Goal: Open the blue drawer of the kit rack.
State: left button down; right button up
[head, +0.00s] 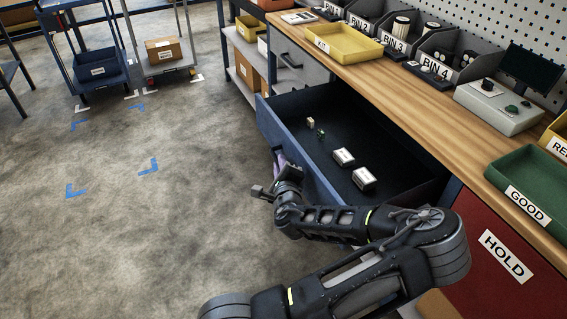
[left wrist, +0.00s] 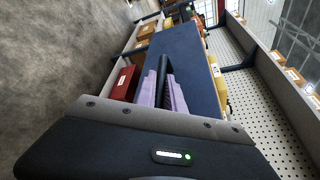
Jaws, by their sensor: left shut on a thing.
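The blue drawer (head: 289,142) of the kit rack stands pulled well out from under the wooden bench top, its inside showing. My left gripper (head: 278,161) is at the outer side of its front. In the left wrist view, the two purple fingers (left wrist: 165,92) are shut around the dark bar handle (left wrist: 165,68) on the blue drawer front (left wrist: 197,72). The handle is mostly hidden by the gripper in the head view. Two small white boxes (head: 343,157) and a few smaller items lie on the drawer floor. My right gripper is out of view.
A grey drawer (head: 296,61) left of the blue one is shut. A red panel marked HOLD (head: 500,262) is on the right. The bench top (head: 400,98) carries bins and trays. Open concrete floor (head: 150,220) lies left of the drawer; trolleys stand farther back.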

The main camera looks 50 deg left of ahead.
pick_arm(q)
jog(key=c, duration=1.5)
grip_release()
jog(key=shift+o, duration=0.2)
jog(key=v, duration=0.7)
jog(key=shift+s+d, duration=0.25)
jog(key=shift+d, duration=0.1)
jog(key=shift+r, duration=0.1)
